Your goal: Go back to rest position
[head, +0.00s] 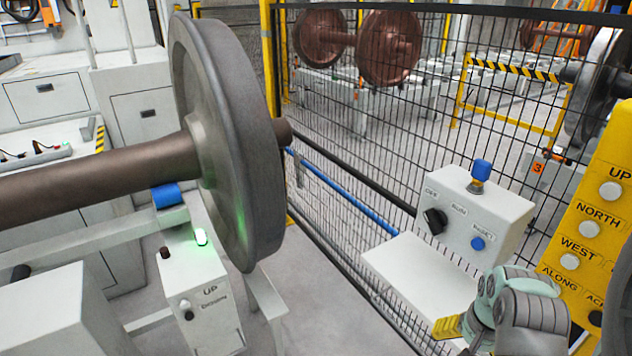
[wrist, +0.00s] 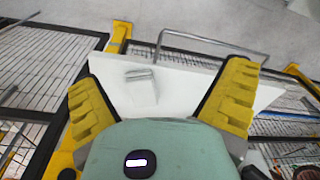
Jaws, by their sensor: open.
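My gripper (head: 449,328) is at the lower right in the head view, in front of the white control box (head: 480,222). One yellow finger shows there, beside the box's pale shelf (head: 422,268); the rest is hidden by my arm or cut off. In the wrist view my gripper (wrist: 162,80) has its two yellow fingers spread wide with nothing held between them. I cannot tell how far off the panel is.
A large wheelset (head: 225,140) rests on a grey stand at the left. A small post labelled UP (head: 208,305) has a lit green lamp. A yellow button panel (head: 600,190) stands at the right edge. Black mesh fencing (head: 345,130) runs behind, with brown wheelsets (head: 388,48) beyond.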

